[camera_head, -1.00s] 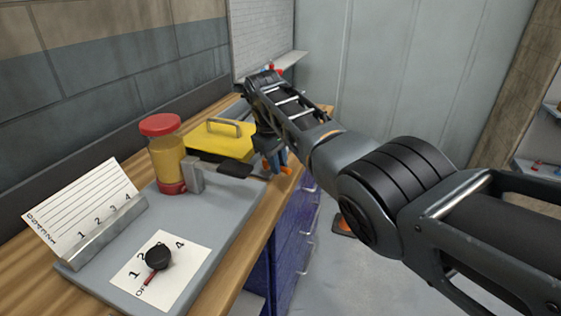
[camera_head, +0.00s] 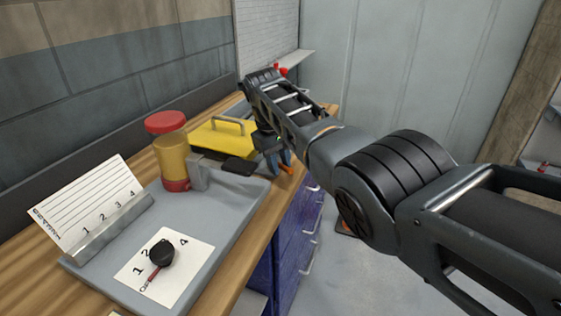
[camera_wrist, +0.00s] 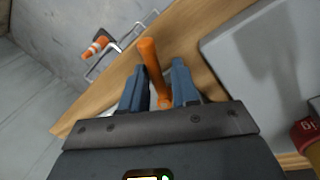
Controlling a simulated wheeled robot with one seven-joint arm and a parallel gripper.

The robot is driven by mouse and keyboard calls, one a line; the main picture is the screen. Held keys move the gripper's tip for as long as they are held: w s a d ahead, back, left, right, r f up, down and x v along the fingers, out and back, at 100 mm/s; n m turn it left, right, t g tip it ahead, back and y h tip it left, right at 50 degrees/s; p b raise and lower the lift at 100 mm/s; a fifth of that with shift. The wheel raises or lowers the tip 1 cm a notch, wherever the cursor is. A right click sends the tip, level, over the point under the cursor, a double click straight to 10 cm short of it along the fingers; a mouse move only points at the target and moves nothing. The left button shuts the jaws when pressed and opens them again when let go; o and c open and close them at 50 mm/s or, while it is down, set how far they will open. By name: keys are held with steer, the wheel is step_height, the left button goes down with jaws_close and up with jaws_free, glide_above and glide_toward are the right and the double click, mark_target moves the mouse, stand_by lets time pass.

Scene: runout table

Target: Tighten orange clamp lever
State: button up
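The orange clamp lever (camera_wrist: 151,62) shows in the wrist view, running between the two blue fingers of my gripper (camera_wrist: 158,68), with its rounded lower end close to the palm. The fingers stand apart on either side of the lever, with narrow gaps visible, so the gripper looks open around it. In the head view my gripper (camera_head: 278,160) points down at the table's front edge, and only a small bit of the orange lever (camera_head: 287,168) shows beside the fingers. The clamp's body is mostly hidden.
A grey tray (camera_head: 215,222) on the wooden table holds a dial (camera_head: 161,254) and a card (camera_head: 88,207). A red-capped yellow jar (camera_head: 172,152) and yellow case (camera_head: 222,138) stand near my gripper. Blue drawers (camera_head: 292,235) lie below; a traffic cone (camera_wrist: 97,47) shows on the floor.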

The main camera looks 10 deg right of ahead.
steer(key=shift+o, duration=0.9)
step_height(320, 180, up, 8)
steer(key=a, duration=0.1)
steer(key=shift+s+a+f, duration=0.15)
steer(key=shift+s+f, duration=0.05)
steer(key=shift+s, duration=0.1)
